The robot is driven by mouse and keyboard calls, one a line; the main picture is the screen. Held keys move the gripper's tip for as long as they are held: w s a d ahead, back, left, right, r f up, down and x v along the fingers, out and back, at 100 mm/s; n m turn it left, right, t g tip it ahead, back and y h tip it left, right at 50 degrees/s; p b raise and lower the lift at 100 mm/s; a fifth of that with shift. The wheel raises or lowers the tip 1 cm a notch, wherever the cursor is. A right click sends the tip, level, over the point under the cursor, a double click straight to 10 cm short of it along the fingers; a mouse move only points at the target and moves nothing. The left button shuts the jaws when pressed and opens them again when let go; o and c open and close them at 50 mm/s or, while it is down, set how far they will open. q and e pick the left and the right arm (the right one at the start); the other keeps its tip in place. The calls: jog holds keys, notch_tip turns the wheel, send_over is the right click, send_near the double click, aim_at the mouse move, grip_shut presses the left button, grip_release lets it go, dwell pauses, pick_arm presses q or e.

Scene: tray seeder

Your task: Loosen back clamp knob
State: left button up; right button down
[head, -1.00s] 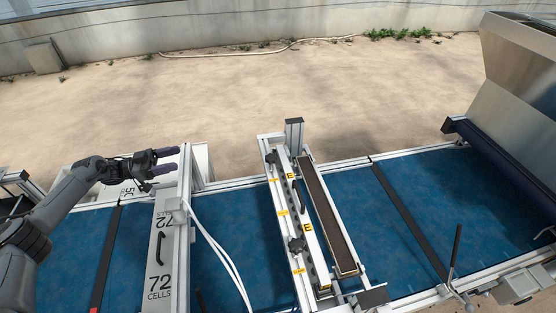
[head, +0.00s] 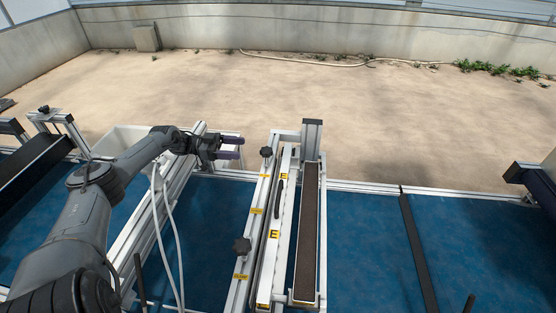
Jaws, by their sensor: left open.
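Two black clamp knobs sit on the aluminium rail of the bar assembly in the middle of the head view. The back clamp knob (head: 266,152) is at the far end of the rail. The front clamp knob (head: 242,245) is nearer to me. My left gripper (head: 240,148) is open and empty, its dark fingers pointing right. In the picture its fingertips end a short way left of the back knob, with a small gap between them. My right gripper is not in view.
The bar marked E (head: 274,235) stands right of the knobs, and a long dark brush strip (head: 307,225) beyond it. White hoses (head: 160,225) hang under my left arm. A blue belt (head: 360,240) runs below. A white bin (head: 120,140) stands behind my arm.

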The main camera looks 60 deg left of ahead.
aim_at(267, 149)
pick_arm(q)
jog(key=x, duration=0.5)
jog(key=p+x, duration=0.1)
jog(key=x, duration=0.5)
jog(key=shift+f, duration=0.2)
jog(key=c, duration=1)
jog(key=shift+o, duration=0.2)
jog(key=n+t+y+p, duration=0.1)
jog(key=p, duration=0.3)
jog(key=n+y+p, duration=0.1)
jog(key=p, duration=0.4)
jog(key=shift+d+r+t+y, duration=0.1)
jog(key=shift+r+t+y, duration=0.2)
jog(key=shift+r+t, duration=0.1)
jog(key=shift+w+f+p, duration=0.1)
jog(key=shift+f+p, duration=0.1)
jog(key=shift+p, duration=0.3)
jog(key=shift+f+y, duration=0.15)
jog(key=shift+y, duration=0.25)
